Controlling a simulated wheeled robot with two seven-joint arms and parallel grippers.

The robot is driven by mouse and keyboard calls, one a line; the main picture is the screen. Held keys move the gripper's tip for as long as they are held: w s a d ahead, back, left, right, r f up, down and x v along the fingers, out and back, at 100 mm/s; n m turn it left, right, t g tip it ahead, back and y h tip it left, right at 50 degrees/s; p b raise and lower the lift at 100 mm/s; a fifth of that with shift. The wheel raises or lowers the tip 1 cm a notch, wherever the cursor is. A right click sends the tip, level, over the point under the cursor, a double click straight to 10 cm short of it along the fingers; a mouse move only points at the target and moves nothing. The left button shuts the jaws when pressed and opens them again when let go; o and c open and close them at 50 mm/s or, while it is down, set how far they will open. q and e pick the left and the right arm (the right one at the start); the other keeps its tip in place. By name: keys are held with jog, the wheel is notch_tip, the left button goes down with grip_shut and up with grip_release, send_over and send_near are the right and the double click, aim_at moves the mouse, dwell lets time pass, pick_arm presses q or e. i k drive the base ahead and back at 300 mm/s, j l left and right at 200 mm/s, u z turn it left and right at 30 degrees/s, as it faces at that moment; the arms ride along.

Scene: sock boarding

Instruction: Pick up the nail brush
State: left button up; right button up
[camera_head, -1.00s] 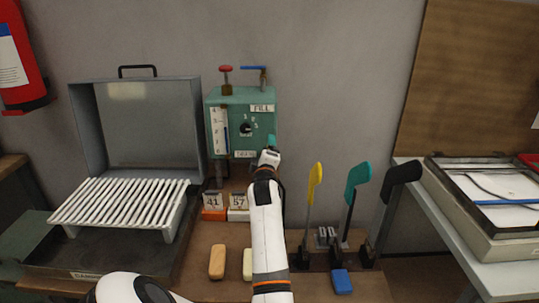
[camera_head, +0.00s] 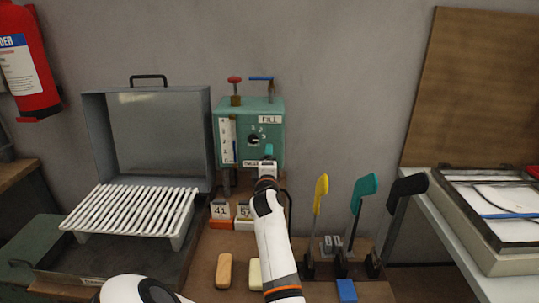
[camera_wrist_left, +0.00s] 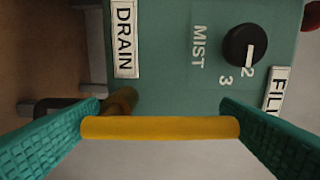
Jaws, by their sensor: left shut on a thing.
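My left gripper (camera_head: 268,152) is at the lower front of the teal box (camera_head: 234,106). In the left wrist view its teal fingers (camera_wrist_left: 160,128) are shut on a yellow bar (camera_wrist_left: 160,128), which spans the gap between them below the DRAIN label. I cannot clearly make out a nail brush. A tan-brown oblong block (camera_head: 224,270) and a cream block (camera_head: 254,272) lie on the brown bench to the left of my forearm. A blue block (camera_head: 346,290) lies to its right. My right gripper is not in view.
An open grey case (camera_head: 150,130) with a white slatted rack (camera_head: 130,211) stands at the left. Orange (camera_head: 221,224) and white numbered blocks sit below the teal box.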

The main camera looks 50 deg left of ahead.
aim_at(223, 275)
jog(key=k+l, duration=0.3)
jog(key=l, duration=0.2)
jog(key=k+l, duration=0.3)
jog(key=l, duration=0.2)
